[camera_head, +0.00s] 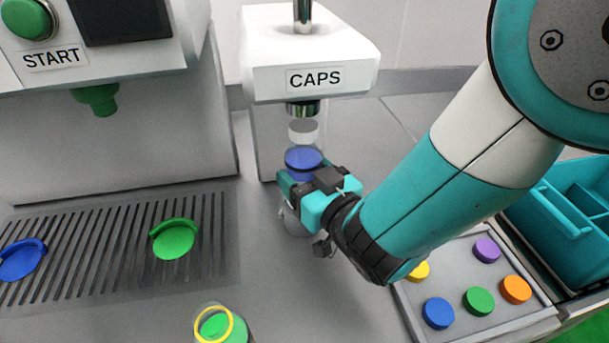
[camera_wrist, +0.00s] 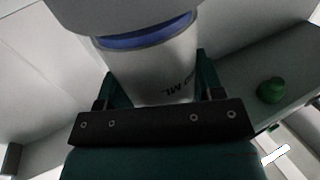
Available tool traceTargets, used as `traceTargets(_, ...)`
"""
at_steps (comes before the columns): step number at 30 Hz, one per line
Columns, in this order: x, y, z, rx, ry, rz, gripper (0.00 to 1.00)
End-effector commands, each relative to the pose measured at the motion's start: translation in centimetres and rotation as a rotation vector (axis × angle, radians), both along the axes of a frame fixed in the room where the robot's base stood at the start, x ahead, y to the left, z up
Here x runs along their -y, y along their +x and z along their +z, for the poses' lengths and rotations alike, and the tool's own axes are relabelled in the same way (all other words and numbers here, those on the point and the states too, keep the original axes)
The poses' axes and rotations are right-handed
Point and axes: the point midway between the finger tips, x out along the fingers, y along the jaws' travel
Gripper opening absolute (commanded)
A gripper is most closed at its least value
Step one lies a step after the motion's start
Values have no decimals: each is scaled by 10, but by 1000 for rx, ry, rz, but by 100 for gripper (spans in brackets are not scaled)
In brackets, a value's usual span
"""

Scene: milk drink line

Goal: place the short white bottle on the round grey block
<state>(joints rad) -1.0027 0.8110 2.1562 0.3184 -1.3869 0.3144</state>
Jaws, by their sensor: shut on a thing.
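My gripper (camera_head: 318,192) is shut on the short white bottle (camera_wrist: 160,75), held under the capping head. In the wrist view, the bottle has a pale body with dark "ML" lettering and a blue band near a wide grey rounded shape (camera_wrist: 140,14). In the head view, a blue part (camera_head: 303,158) shows just above my gripper, and a pale rounded piece (camera_head: 297,226) shows below it. My gripper hides the middle. I cannot tell whether that rounded shape is the round grey block, or whether the bottle touches it.
The white CAPS machine (camera_head: 312,80) stands behind, with a pale cap-like disc (camera_head: 303,131) under its head. The START machine (camera_head: 105,110) is at left. Blue (camera_head: 22,260) and green (camera_head: 175,240) discs lie on the grate. A tray (camera_head: 470,328) of coloured caps is at right.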

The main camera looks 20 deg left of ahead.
Motion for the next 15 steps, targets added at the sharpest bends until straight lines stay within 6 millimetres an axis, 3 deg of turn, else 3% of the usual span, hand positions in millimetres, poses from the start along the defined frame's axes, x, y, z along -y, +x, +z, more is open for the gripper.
traceTargets(12, 0, 0, -5, 2, 1, 0, 25)
traceTargets(13, 0, 0, -5, 1, 0, 0, 66)
traceTargets(15, 0, 0, -4, 1, -1, 0, 82)
